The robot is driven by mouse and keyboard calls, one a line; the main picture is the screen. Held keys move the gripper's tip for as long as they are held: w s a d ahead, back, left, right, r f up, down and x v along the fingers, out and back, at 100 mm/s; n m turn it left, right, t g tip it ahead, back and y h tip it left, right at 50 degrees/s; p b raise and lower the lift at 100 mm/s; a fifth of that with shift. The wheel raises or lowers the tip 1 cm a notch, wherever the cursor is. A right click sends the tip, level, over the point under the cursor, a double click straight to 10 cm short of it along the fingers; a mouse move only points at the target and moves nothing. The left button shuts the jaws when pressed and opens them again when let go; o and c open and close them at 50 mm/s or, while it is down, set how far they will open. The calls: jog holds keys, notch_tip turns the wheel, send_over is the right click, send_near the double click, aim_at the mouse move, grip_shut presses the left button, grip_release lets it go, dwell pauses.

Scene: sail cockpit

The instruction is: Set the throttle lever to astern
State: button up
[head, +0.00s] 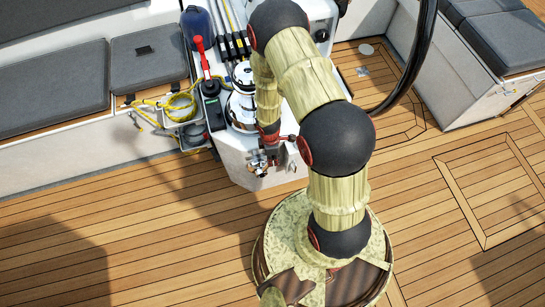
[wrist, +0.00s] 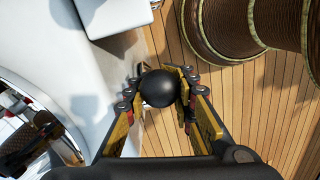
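The throttle lever's round black knob (wrist: 159,88) sits between the two fingers of my gripper (wrist: 160,78) in the wrist view. The fingers lie against it on both sides, with no clear gap, so my gripper looks shut on it. The lever's shaft is hidden behind the knob and fingers. In the head view, my gripper (head: 266,163) is at the near side of the white console (head: 236,166), low under my forearm. The knob cannot be made out there, and the lever's angle cannot be told.
A red-handled lever (head: 203,60) stands on the console top, beside a chrome winch (head: 242,100). A yellow rope (head: 176,103) hangs at the left bench. A black wheel rim (head: 410,60) is at the right. The teak deck (head: 150,230) is open in front.

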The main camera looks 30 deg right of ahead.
jog(key=o, duration=0.4)
jog(key=shift+s, duration=0.1)
jog(key=shift+o, duration=0.2)
jog(key=r, duration=1.2)
jog(key=shift+w+a, duration=0.2)
jog(key=shift+w, duration=0.15)
